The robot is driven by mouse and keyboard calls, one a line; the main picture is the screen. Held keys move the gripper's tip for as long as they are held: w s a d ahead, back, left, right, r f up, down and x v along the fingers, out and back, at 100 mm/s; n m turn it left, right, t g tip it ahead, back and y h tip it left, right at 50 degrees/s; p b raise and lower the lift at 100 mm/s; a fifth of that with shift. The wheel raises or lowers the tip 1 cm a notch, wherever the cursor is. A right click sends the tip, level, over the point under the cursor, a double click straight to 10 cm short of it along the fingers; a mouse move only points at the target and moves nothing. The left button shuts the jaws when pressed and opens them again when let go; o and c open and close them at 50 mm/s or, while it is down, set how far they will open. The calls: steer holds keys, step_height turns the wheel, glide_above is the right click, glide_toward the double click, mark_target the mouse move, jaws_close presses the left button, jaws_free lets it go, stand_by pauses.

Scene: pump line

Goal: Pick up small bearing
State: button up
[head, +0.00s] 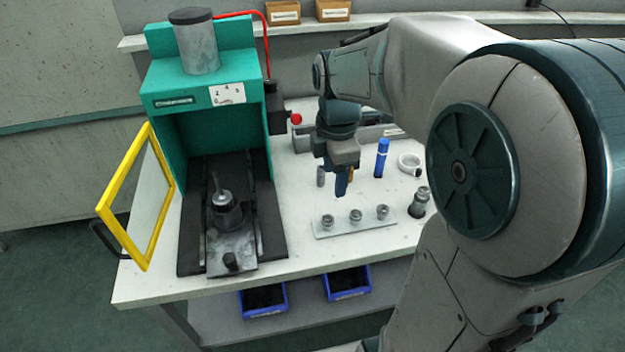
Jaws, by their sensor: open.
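Three small round metal parts stand in a row on a light flat plate (345,231) on the bench: a left part (327,222), a middle part (355,217) and a right part (382,212). They look like bearings, but at this size I cannot tell which is the small bearing. My gripper (342,190) points down with its blue fingers above the back of the plate, behind the left and middle parts. It is open, and nothing shows between the fingers, though the gap is hard to see.
A green press (205,90) with an open yellow-framed guard (150,245) stands at left, a dark housing (226,212) on its bed.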

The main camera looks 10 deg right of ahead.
mark_target(328, 220)
steer(key=f+n, duration=0.1)
steer(key=f, duration=0.4)
steer(key=w+f+n+b, duration=0.1)
steer(key=f, duration=0.4)
steer(key=w+f, duration=0.1)
steer(key=f, duration=0.3)
steer(key=shift+f+n+b, duration=0.3)
steer(key=shift+f+n, duration=0.1)
steer(key=shift+a, duration=0.1)
steer(key=c, duration=0.9)
